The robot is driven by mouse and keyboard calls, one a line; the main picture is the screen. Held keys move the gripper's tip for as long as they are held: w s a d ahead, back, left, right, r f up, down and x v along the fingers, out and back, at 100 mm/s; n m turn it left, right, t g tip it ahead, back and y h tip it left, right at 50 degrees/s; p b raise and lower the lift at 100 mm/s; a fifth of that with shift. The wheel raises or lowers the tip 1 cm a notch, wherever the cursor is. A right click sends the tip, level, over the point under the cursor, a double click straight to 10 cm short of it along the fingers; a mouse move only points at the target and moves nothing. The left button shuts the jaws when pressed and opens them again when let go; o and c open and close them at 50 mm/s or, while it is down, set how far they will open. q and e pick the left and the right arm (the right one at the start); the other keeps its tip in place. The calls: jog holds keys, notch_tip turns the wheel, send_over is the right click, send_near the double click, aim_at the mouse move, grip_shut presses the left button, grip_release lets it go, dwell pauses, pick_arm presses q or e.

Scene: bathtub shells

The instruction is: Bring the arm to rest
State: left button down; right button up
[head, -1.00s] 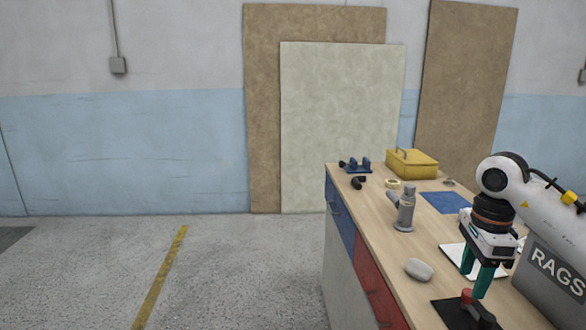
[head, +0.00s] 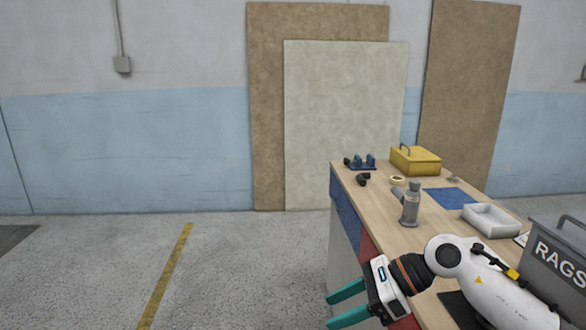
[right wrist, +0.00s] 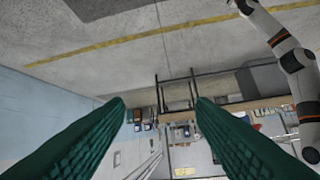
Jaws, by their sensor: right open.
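My right arm (head: 485,285) is white with dark joint bands and reaches in from the lower right over the near part of the workbench in the head view. My right gripper (head: 331,308) points left, past the bench's left edge, with its teal fingers apart and nothing between them. In the right wrist view the two teal fingers (right wrist: 161,107) are spread wide, with only the distant floor and room behind. My left gripper does not show in the head view.
The wooden workbench (head: 390,210) holds a grey upright fitting (head: 410,205), a white tray (head: 491,220), a yellow box (head: 415,160), a blue mat (head: 446,198) and a grey RAGS bin (head: 560,262). A black pad is partly hidden by my arm. The floor (head: 250,280) to the left is clear.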

jog(key=s+a+r+m+t+y, duration=0.2)
jog(key=a+r+m+t+y, duration=0.2)
jog(key=a+r+m+y, duration=0.35)
jog(key=w+d+f+m+t+h, duration=0.2)
jog(key=d+m+t+h, duration=0.3)
jog(key=m+t, duration=0.5)
jog(key=w+d+f+m+t+h, duration=0.15)
jog(key=d+m+t+h, duration=0.35)
jog(key=m, duration=1)
jog(key=s+d+f+m+g+h, duration=0.2)
jog(key=d+f+m+h, duration=0.2)
jog(key=f+m, duration=0.25)
jog(key=s+d+f+m+g+h, duration=0.25)
jog(key=d+f+m+h, duration=0.2)
jog(key=f, duration=0.35)
jog(key=s+d+f+m+g, duration=0.1)
jog(key=s+f+m+g, duration=0.2)
jog(key=s+f+g, duration=0.6)
jog(key=s+f+m+g, duration=0.2)
jog(key=s+f+m, duration=0.25)
jog(key=s, duration=0.75)
notch_tip(320, 180, down, 29)
jog(key=s+n+g, duration=0.1)
jog(key=s+g, duration=0.1)
jog(key=s, duration=0.1)
jog(key=s+d+f, duration=0.3)
jog(key=s+f, duration=1.1)
jog(key=s, duration=0.1)
jog(key=shift+s+f+g, duration=0.15)
jog(key=shift+g, duration=0.3)
